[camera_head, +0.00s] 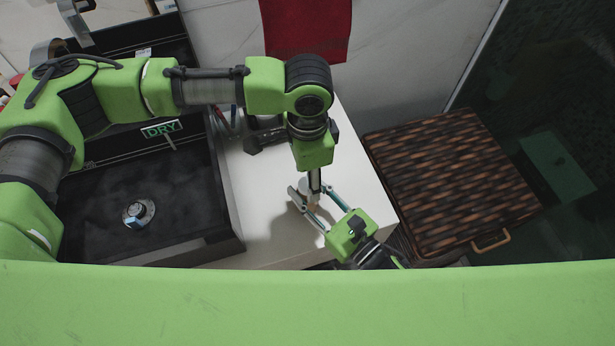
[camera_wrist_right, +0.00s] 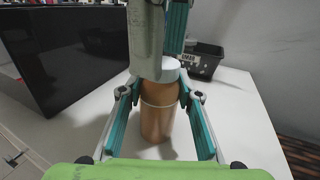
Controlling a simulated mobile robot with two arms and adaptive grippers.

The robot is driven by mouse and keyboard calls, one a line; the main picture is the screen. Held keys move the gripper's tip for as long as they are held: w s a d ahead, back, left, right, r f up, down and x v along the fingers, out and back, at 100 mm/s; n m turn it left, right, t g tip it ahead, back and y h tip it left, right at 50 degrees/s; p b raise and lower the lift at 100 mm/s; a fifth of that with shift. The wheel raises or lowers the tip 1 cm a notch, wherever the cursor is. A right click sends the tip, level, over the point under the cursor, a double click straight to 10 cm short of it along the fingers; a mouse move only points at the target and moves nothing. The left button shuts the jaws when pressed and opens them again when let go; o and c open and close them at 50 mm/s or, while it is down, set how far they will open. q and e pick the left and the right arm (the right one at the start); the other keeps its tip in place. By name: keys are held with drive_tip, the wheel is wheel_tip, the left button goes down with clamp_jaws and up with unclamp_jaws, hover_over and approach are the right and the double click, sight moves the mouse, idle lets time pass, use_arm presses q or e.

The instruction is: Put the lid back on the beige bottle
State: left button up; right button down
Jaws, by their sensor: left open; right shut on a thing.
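The beige bottle (camera_wrist_right: 158,122) stands upright on the white counter in the right wrist view, with a pale band around its upper part. The white lid (camera_wrist_right: 171,70) sits at the bottle's top, partly hidden behind a left finger; I cannot tell whether it is fully seated. My right gripper (camera_head: 309,192) is shut on the bottle, with one finger on each side. My left gripper (camera_wrist_right: 165,45) points down from above with its fingers at the lid; it is open. In the head view the bottle is mostly hidden by the grippers.
A black sink (camera_head: 190,185) stands left of the grippers, with a DRY sign (camera_head: 160,129) behind it. A dark basket (camera_wrist_right: 205,64) is behind the bottle. A wicker hamper (camera_head: 450,180) is at the right. The white counter (camera_head: 270,215) around the bottle is mostly clear.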

use_arm(q)
wheel_tip(320, 180, up, 11)
drive_tip(key=shift+f, duration=0.2)
use_arm(e)
drive_tip(key=c, duration=1.4)
unclamp_jaws()
drive_tip(key=v, duration=1.2)
